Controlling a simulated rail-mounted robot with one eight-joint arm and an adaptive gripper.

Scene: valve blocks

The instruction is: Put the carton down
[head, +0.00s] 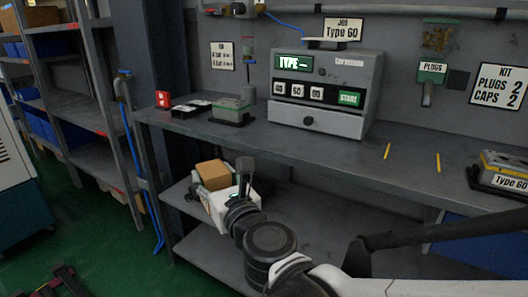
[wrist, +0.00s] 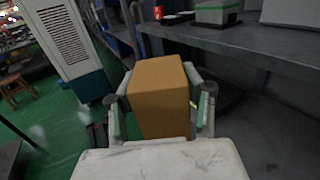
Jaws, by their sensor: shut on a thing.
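The carton (head: 213,174) is a plain brown box. In the head view it sits at the end of my arm, in front of the workbench's left part and below its top. My gripper (wrist: 160,108) is shut on the carton, with one finger on each side of it. The carton (wrist: 160,90) fills the middle of the wrist view between the fingers. Its lower part is hidden by my gripper in the head view.
Shelving (head: 85,100) stands left. Bare bench top lies right of the tester, with two yellow marks.

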